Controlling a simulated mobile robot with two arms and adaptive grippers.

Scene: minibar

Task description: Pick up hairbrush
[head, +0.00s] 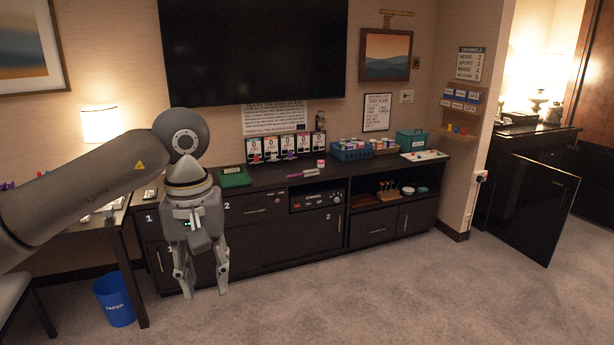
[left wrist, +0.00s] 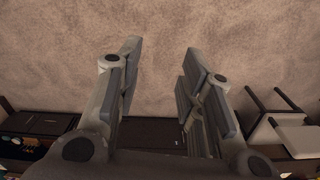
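A slim pink and dark item (head: 302,173), which looks like the hairbrush, lies on the dark counter (head: 262,178) in the head view, near its front edge above the stereo. It is too small to make out bristles. My left gripper (head: 206,285) hangs pointing down in front of the cabinet, left of and lower than the pink item. Its fingers are apart with nothing between them, as the left wrist view (left wrist: 162,65) also shows. The hairbrush cannot be made out in the left wrist view. My right gripper is not in view.
A green box (head: 235,178), a row of cards (head: 288,147), a small pink jar (head: 320,163), a blue crate (head: 351,152) and a teal box (head: 411,140) stand on the counter. A blue bin (head: 115,300) is at lower left. Carpet in front (head: 400,290) is clear.

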